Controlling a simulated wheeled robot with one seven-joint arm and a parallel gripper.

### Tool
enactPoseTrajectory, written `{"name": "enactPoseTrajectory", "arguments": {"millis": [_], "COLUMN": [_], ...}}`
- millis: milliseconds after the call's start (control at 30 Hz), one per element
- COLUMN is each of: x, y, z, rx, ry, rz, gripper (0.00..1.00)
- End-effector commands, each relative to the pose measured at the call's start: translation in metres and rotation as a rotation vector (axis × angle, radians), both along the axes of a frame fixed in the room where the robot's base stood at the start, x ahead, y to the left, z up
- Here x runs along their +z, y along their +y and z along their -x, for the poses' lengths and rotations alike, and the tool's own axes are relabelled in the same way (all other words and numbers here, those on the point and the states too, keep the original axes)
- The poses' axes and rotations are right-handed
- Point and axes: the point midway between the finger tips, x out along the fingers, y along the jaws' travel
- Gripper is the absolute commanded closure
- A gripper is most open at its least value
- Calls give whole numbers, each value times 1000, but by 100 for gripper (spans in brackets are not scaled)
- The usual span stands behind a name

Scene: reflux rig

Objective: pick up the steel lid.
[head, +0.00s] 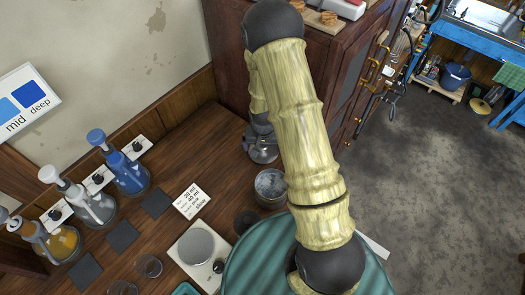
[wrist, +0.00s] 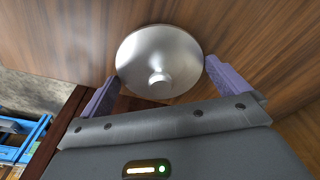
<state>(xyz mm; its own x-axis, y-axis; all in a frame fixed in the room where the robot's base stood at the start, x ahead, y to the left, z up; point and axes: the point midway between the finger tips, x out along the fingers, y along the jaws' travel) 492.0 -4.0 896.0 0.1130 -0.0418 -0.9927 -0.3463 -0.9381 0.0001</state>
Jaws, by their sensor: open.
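The steel lid (wrist: 158,60) is a round, shiny, shallow disc with a small knob, in the upper middle of the wrist view. It lies against a brown wood surface. My gripper (wrist: 160,72) is open, its two purple fingers apart, one toward each side of the lid's lower part. Nothing is held. The gap between fingers and lid is hard to judge. A shiny metal or glass piece (head: 263,154) shows beside my arm there.
A pot with greyish contents (head: 270,186) stands close to my arm. A white plate device (head: 197,252) and several bottles, including a blue one (head: 130,172), stand on the wooden bench to the left. A dark cabinet (head: 345,70) rises behind. Open floor (head: 430,190) is at the right.

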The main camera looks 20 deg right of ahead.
Motion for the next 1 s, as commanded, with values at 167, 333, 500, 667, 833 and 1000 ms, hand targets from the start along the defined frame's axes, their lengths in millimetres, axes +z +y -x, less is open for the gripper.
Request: {"name": "enactPoseTrajectory", "arguments": {"millis": [167,333,500,667,833,1000], "x": [0,0,1,8,27,56], "y": [0,0,0,0,0,0], "z": [0,0,0,-1,-1,-1], "rx": [0,0,0,0,-1,0], "ry": [0,0,0,-2,-4,-5], "rz": [0,0,0,0,-1,0], "gripper": [16,30,30,30,30,30]}}
